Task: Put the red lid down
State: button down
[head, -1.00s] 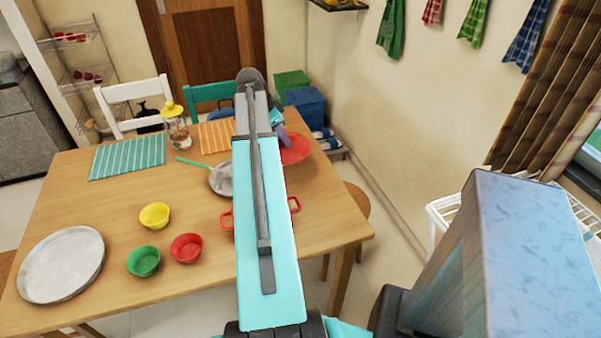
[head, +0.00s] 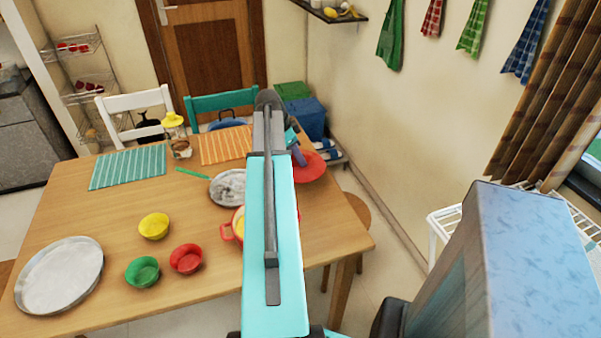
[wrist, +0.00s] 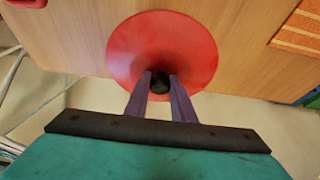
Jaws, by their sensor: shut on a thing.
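The red lid (head: 312,167) is a round red disc at the far right side of the wooden table (head: 110,215). In the wrist view the red lid (wrist: 190,50) has a dark knob (wrist: 159,83) at its middle. My gripper (wrist: 160,85) is shut on that knob. The lid overlaps the table's edge in that view; I cannot tell whether it touches the tabletop. In the head view my arm partly hides the gripper (head: 300,158). A red pot (head: 238,224) stands nearer on the table, mostly hidden behind my arm, with a yellowish inside showing.
Yellow (head: 154,227), green (head: 143,272) and red (head: 186,259) bowls and a round metal tray (head: 60,277) are at the left front. An orange striped mat (head: 226,145) lies at the back. The table's right edge is near the lid.

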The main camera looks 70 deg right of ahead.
aim_at(299, 172)
jog(key=shift+f, duration=1.9)
jog(key=shift+p, duration=0.3)
jog(key=shift+f+p, duration=0.35)
jog(key=shift+f, duration=1.5)
jog(key=shift+f, duration=0.15)
jog(key=c, duration=1.5)
grip_release()
jog(key=shift+r, duration=0.25)
jog(key=shift+b+v, duration=1.2)
jog(key=shift+v, duration=4.75)
jog(key=shift+a, duration=0.1)
